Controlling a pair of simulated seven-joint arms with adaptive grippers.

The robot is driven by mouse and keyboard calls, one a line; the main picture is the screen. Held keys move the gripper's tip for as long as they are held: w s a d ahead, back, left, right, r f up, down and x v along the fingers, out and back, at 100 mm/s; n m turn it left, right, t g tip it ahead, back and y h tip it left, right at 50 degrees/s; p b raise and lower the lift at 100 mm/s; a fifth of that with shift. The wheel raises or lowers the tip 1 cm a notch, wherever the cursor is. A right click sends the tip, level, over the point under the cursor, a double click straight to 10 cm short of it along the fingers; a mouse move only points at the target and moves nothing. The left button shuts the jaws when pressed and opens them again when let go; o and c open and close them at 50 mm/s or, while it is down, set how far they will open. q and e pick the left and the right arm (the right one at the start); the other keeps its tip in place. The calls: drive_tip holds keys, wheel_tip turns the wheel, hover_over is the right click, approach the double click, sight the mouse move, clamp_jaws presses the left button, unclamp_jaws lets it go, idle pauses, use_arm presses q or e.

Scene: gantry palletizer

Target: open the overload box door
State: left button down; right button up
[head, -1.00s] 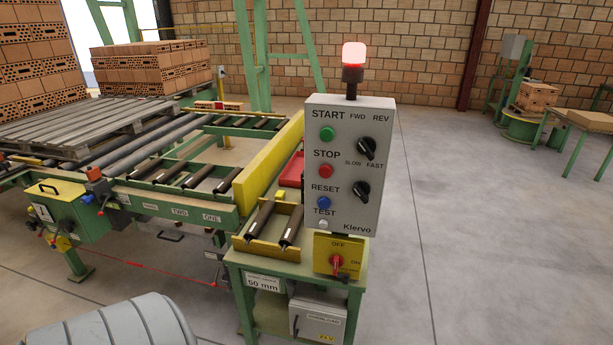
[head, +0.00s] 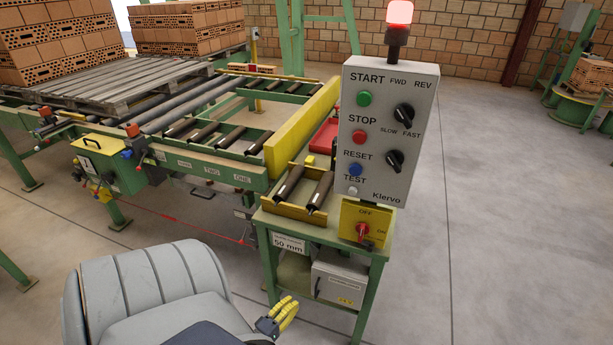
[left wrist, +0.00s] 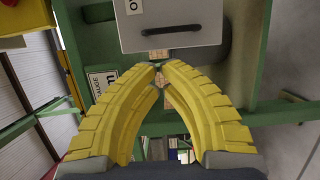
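The overload box (head: 340,282) is a light grey box under the green control stand, and its door looks closed. The door's dark handle (head: 317,287) is on its left side. In the left wrist view the box (left wrist: 200,38) fills the top middle, with its dark handle (left wrist: 171,30) just beyond my fingertips. My left gripper (head: 291,302) is below and left of the box in the head view, apart from the handle. In the left wrist view its yellow fingers (left wrist: 160,66) curve together, tips nearly meeting, with nothing held. My right gripper is out of view.
Above the box are a yellow switch panel (head: 365,222) with a red knob and a grey control panel (head: 386,130) with a lit red lamp. The stand's green front leg (head: 268,265) is left of the box. Bare floor (head: 500,240) lies to the right.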

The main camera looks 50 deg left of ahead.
sight(314, 280)
use_arm(q)
drive_tip(key=shift+x, duration=4.95)
drive_tip(key=shift+d+f, duration=0.1)
drive_tip(key=shift+d, duration=0.05)
